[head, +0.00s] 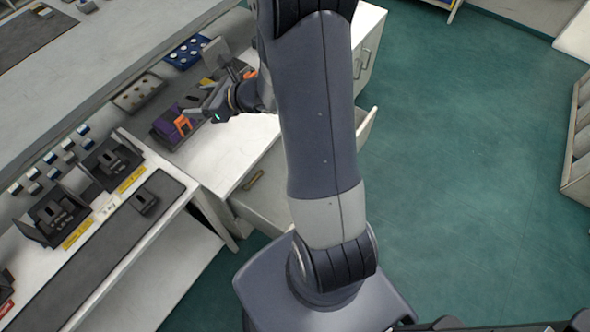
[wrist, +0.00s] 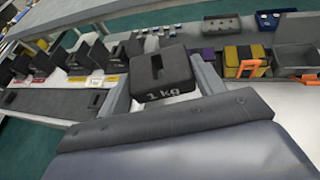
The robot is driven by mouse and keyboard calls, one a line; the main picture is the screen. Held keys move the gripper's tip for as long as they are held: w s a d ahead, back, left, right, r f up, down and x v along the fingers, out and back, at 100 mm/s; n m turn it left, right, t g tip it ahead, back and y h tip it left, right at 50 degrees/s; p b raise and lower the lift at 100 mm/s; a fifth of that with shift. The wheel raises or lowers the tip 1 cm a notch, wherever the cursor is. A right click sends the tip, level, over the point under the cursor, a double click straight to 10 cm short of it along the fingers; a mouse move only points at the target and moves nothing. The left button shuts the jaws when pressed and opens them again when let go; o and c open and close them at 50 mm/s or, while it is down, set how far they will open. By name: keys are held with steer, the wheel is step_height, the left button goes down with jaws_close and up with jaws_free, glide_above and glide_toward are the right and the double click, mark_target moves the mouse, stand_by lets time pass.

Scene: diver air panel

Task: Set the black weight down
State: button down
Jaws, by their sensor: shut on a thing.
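The black weight, marked "1 kg", sits between the two fingers of my gripper in the wrist view (wrist: 163,75). My gripper (head: 197,112) is shut on it, one finger on each side. In the head view my gripper is over the white counter near a purple pouch, and I cannot make out the held weight there. The wrist view looks across toward the counter, and I cannot tell how high the weight is held. A dark grey mat (head: 112,245) lies on the counter at left, with a small dark block (head: 145,203) on it.
Dark racks with black weights (head: 50,218) stand behind the mat, with yellow labels. A purple pouch (head: 172,126) with an orange strap, a yellow pouch (wrist: 240,60) and a grey bin (wrist: 298,58) are nearby. A drawer (head: 262,190) stands open below the counter. Much of the mat is bare.

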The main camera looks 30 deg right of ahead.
steer(key=s+f+n+g+y+b, duration=0.1)
steer(key=s+f+n+g+b, duration=0.4)
steer(key=s+f+n+g, duration=0.35)
steer(key=s+f+n+g+y+b, duration=0.1)
steer(key=s+f+n+g+b, duration=0.4)
steer(key=f+n+g, duration=0.55)
steer(key=s+d+f+n+g+h+b, duration=0.1)
steer(key=s+d+f+n+h+b, duration=0.15)
steer(key=d+n+h, duration=0.4)
steer(key=s+d+f+n+h+b, duration=0.1)
steer(key=d+f+n+h+b, duration=0.4)
steer(key=d, duration=0.3)
steer(key=s+d+f+n+g+h+b, duration=0.1)
steer(key=d+f+n+h+b, duration=0.15)
steer(key=d+n+h, duration=0.45)
steer(key=w+d+f+n+t+h+b, duration=0.45)
steer(key=w+d+n+t+b, duration=0.5)
steer(key=d+b, duration=0.25)
steer(key=shift+m+t+h, duration=0.3)
steer(key=shift+t+h, duration=0.1)
steer(key=shift+t, duration=0.05)
step_height(320, 180, down, 17)
steer(key=b, duration=0.7)
steer(key=shift+w+a, duration=0.1)
steer(key=shift+a, duration=0.05)
